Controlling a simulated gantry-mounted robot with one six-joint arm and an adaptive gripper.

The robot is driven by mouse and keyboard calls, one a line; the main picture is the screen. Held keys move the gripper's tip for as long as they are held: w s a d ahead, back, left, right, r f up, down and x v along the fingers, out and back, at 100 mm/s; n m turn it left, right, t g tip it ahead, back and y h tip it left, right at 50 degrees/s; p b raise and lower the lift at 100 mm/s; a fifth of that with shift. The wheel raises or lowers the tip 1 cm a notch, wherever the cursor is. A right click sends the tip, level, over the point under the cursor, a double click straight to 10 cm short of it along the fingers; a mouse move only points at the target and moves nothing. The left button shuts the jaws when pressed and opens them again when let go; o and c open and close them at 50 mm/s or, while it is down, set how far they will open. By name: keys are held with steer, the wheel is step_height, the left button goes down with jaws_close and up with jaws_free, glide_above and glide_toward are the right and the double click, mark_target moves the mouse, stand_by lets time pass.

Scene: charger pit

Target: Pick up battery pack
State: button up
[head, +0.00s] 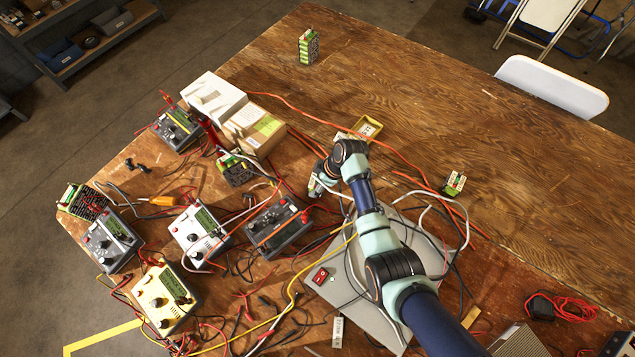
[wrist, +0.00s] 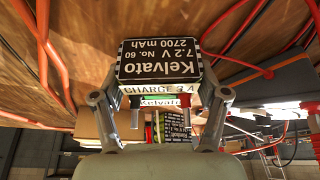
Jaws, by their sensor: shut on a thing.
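A battery pack (wrist: 160,62) with a black Kelvato label, 7.2 V and 2700 mAh, fills the space between my fingers in the wrist view, its text upside down. My gripper (wrist: 160,97) is shut on it, one finger on each side. In the head view my gripper (head: 320,182) is over the table left of my wrist; the arm mostly hides the held pack there. Other green-and-black packs stand at the table's far edge (head: 309,47), at the right (head: 454,184) and at the left (head: 82,201).
Another pack (head: 236,168) sits by the cardboard boxes (head: 254,128). A yellow tray (head: 368,127) lies just beyond my wrist. Several meters (head: 199,233) and tangled cables crowd the left. A grey panel (head: 340,290) lies under my arm. The far right tabletop (head: 480,110) is clear.

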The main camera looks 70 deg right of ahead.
step_height(320, 180, up, 20)
steer(key=p, duration=0.5)
steer(key=w+a+r+m, duration=0.1)
steer(key=w+a, duration=0.6)
steer(key=a, duration=0.7)
steer(key=w+a+r, duration=0.1)
steer(key=w+a, duration=0.6)
steer(key=a, duration=0.6)
steer(key=w+a+r+m, duration=0.1)
steer(key=w+a, duration=0.6)
steer(key=a, duration=0.7)
steer(key=a+p+v, duration=0.1)
steer(key=p+v, duration=2.2)
steer(key=p, duration=0.2)
steer(key=shift+w+r+h, duration=0.25)
steer(key=shift+w+h, duration=0.05)
steer(key=shift+w, duration=0.05)
steer(key=shift+d, duration=0.1)
